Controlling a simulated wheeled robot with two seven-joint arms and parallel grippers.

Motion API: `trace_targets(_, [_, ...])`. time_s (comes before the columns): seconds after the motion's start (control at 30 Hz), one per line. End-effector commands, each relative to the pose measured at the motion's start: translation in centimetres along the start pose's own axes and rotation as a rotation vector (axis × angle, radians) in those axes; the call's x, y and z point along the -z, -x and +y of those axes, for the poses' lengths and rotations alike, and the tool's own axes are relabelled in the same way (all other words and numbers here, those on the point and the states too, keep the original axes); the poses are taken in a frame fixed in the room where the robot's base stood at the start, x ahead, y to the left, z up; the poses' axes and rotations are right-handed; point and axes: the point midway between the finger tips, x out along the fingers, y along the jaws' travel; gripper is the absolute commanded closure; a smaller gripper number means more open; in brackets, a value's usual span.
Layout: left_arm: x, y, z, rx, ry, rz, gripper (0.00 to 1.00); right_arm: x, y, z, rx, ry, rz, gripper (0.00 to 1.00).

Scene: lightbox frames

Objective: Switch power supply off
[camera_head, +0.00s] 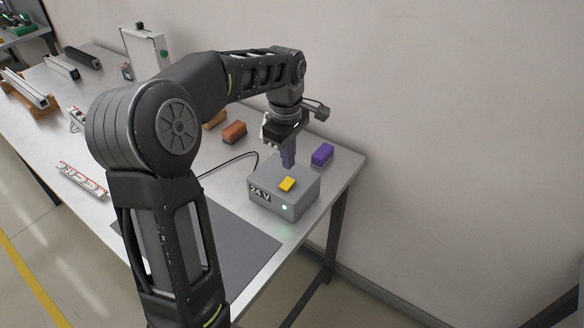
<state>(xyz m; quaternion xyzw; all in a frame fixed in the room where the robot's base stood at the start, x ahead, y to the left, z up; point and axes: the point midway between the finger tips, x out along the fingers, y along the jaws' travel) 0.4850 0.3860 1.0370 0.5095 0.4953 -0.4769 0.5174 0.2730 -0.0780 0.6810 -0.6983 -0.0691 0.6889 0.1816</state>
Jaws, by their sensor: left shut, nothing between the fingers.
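The power supply (297,203) is a grey box marked "24 V" near the right end of the table. A yellow switch (287,184) sits on its top, and a green light (284,207) glows on its front. My left gripper (289,164) points down just behind the yellow switch, with its purple fingers shut and empty. The fingertips are at or close above the rear of the box top; I cannot tell whether they touch it. The right gripper is not in view.
A purple block (322,154) lies right behind the box, and an orange block (234,132) stands to its left. A black cable (232,163) runs left from the box. A dark mat (238,243) lies in front. The wall is close behind the table.

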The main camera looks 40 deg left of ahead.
Motion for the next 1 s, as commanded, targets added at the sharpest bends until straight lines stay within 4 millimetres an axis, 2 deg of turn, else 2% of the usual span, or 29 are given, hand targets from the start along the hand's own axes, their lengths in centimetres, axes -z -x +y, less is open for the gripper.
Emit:
trace_targets(0.03, [-0.1, 0.8, 0.1, -0.006, -0.001, 0.000, 1.00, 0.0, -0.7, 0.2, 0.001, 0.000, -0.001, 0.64])
trace_targets(0.2, [-0.1, 4.7, 0.2, -0.007, -0.002, 0.000, 1.00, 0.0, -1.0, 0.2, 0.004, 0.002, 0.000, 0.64])
trace_targets(0.4, [-0.1, 7.6, 0.2, -0.007, -0.003, -0.001, 1.00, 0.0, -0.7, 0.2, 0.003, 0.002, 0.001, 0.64])
trace_targets(0.53, [-0.1, 8.2, 0.2, -0.006, -0.003, -0.001, 1.00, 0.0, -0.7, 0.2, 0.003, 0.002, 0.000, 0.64])
trace_targets(0.83, [-0.1, 8.3, 0.2, -0.007, -0.004, -0.001, 1.00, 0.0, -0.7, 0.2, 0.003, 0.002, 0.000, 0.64])
trace_targets(1.0, [-1.3, 8.7, 0.5, -0.040, -0.031, 0.000, 1.00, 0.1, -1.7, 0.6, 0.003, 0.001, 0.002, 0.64])
